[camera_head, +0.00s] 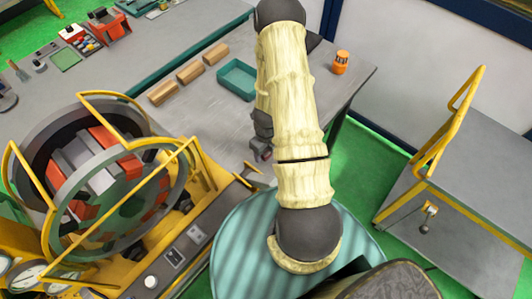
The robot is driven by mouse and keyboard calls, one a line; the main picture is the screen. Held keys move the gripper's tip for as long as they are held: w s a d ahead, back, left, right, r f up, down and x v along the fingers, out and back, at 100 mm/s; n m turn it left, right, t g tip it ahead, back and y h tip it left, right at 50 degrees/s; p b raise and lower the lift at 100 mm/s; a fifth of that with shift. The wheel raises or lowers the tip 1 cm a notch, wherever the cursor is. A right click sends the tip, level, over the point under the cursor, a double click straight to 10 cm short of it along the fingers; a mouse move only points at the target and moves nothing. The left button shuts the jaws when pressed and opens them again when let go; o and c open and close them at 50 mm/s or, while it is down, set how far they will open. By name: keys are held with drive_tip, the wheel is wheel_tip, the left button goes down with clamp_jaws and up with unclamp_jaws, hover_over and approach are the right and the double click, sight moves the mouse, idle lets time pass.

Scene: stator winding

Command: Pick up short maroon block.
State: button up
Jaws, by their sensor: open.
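My gripper (261,150) hangs from my cream-sleeved arm above the near part of the grey table (222,115). It is small and dark in this view, partly beside the arm, and it is open. A small dark red patch (266,155) shows at its tip. I cannot tell whether this is the short maroon block or part of the gripper. No other short maroon block can be made out clearly. The arm covers part of the table.
A teal tray (237,93) and several tan blocks (190,74) lie on the table. An orange jar (341,62) stands right of my arm. A large stator machine with yellow rails (197,163) stands at left. A grey cart (470,215) stands at right.

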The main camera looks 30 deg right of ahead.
drive_tip(key=shift+f, duration=0.3)
clamp_jaws()
idle(0.5)
wheel_tip(320, 180, up, 10)
drive_tip(key=shift+r+b, duration=0.1)
drive_tip(key=shift+b, duration=0.35)
idle(0.6)
